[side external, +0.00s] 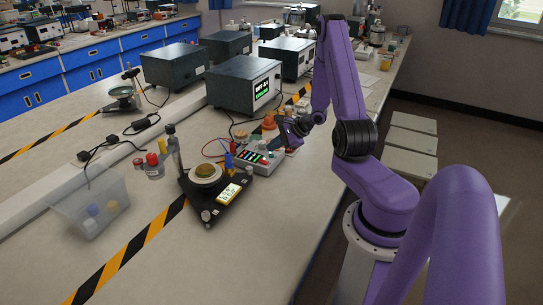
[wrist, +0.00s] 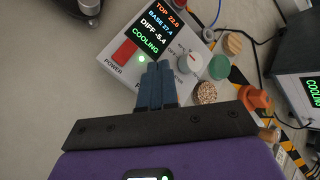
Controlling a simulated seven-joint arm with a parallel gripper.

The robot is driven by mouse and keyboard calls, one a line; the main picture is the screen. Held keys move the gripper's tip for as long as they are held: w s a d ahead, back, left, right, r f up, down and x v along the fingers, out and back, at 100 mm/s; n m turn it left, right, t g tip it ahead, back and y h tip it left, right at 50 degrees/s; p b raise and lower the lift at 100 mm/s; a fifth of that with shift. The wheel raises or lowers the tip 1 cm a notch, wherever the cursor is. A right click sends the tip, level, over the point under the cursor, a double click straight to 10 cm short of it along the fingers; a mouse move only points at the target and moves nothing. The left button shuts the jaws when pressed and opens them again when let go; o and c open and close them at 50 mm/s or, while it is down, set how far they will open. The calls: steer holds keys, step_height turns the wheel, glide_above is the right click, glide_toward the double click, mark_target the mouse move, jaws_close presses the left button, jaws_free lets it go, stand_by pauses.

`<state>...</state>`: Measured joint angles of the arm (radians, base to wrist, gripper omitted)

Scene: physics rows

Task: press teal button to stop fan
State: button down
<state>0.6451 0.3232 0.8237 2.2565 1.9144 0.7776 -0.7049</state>
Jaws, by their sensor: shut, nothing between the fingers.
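A white control box (wrist: 118,60) has a dark display (wrist: 158,30) reading "TOP 22.0", "BASE 27.4", "DIFF -5.4" and "COOLING". The box also shows in the side view (side external: 246,167). A red power switch (wrist: 124,51) and a lit green light (wrist: 142,59) are on its panel. My gripper (wrist: 158,70) is shut and empty, its blue-grey fingers over the front part of the panel. I cannot tell if the tips touch it. No teal button shows clearly; the fingers cover part of the panel and a label there.
A white knob (wrist: 190,62) sits right of the fingers. Green-topped (wrist: 219,67) and speckled (wrist: 206,92) round pieces and an orange object (wrist: 254,98) stand close by.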

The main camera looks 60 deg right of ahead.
steer(key=shift+f, duration=0.1)
stand_by(0.3)
steer(key=shift+f, duration=0.35)
steer(key=shift+f, duration=0.35)
stand_by(0.9)
steer(key=shift+r, duration=0.8)
step_height(320, 180, up, 5)
stand_by(0.6)
stand_by(0.4)
